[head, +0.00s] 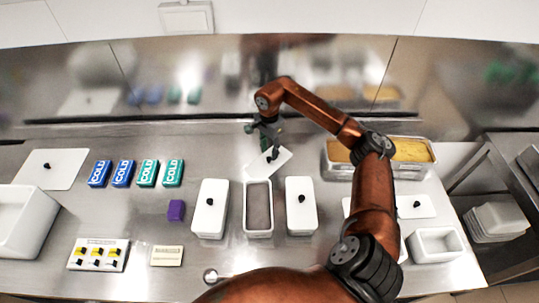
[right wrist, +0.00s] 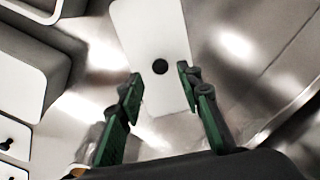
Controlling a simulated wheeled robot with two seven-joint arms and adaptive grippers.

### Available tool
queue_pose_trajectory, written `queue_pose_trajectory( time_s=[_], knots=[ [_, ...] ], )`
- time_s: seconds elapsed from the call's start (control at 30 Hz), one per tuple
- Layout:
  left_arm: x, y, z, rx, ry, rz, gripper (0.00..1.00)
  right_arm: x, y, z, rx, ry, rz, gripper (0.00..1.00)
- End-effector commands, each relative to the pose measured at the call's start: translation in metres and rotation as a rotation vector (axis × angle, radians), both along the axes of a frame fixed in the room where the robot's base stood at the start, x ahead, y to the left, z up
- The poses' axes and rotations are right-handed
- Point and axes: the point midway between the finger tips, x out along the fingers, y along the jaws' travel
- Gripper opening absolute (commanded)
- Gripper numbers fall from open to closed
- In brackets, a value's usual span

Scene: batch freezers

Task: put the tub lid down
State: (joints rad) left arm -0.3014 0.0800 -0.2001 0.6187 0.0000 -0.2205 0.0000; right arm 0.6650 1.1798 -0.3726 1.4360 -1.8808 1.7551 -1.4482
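A white rectangular tub lid (head: 283,160) with a small black knob is on the steel counter behind the open tub (head: 247,208), turned at an angle. Whether its near edge touches the tub's back rim is hard to tell. The tub holds a grey-brown filling. My right gripper (head: 266,143) is just over the lid, pointing down. In the right wrist view the lid (right wrist: 150,30) lies beyond my gripper (right wrist: 163,84). Its green fingers are spread wide, and the knob shows in the gap between them, ungripped. My left gripper is not in view.
Lidded white tubs (head: 209,220) (head: 300,219) flank the open tub. A steel pan (head: 338,172) with yellow contents stands right, beside my right arm. Blue cold packs (head: 99,173), teal packs (head: 148,173) and a purple block (head: 176,210) lie left. The steel wall rises close behind the lid.

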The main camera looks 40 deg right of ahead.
Motion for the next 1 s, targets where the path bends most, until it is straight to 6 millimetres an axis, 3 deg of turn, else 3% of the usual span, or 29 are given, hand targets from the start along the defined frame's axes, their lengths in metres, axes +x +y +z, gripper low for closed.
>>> queue_pose_trajectory(
  time_s=[0.2,0.4,1.0],
  knots=[
    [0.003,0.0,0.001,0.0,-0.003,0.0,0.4,0.001,-0.001,0.049,-0.002,-0.003,-0.001,0.33],
    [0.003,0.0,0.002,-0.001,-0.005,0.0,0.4,0.0,0.0,0.077,0.0,-0.001,0.0,0.33],
    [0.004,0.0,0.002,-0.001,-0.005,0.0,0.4,0.0,0.0,0.086,0.001,0.0,-0.001,0.33]
  ],
)
